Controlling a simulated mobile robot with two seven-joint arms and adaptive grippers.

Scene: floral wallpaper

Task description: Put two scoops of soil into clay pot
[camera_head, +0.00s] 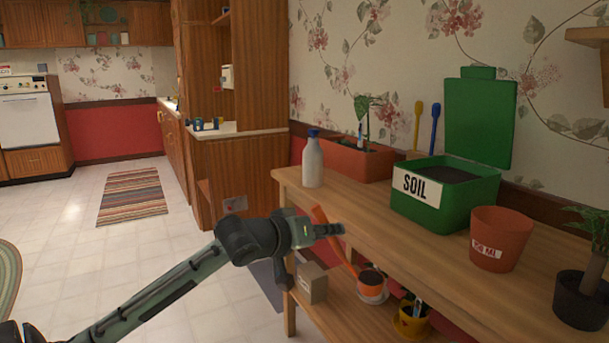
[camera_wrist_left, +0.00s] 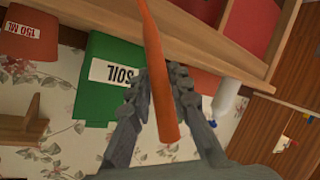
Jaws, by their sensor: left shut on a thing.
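My left gripper (camera_head: 335,229) is shut on an orange long-handled tool (camera_head: 320,216), in front of the bench's left end. In the left wrist view the tool (camera_wrist_left: 163,105) runs between the fingers (camera_wrist_left: 158,88); its far end is out of frame. In the head view I cannot tell clearly where its lower end stops. The green soil box (camera_head: 452,212) stands on the bench with its lid up and dark soil inside; it also shows in the wrist view (camera_wrist_left: 92,95). The clay pot (camera_head: 499,240), labelled 150 ML, stands right of the box; its inside is hidden. My right gripper is out of view.
On the wooden bench (camera_head: 375,215) are a white bottle (camera_head: 312,163), an orange planter (camera_head: 345,160) and a dark potted plant (camera_head: 580,300) at right. The lower shelf holds a cardboard box (camera_head: 311,285), a banded pot (camera_head: 372,292) and a yellow pot (camera_head: 411,323).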

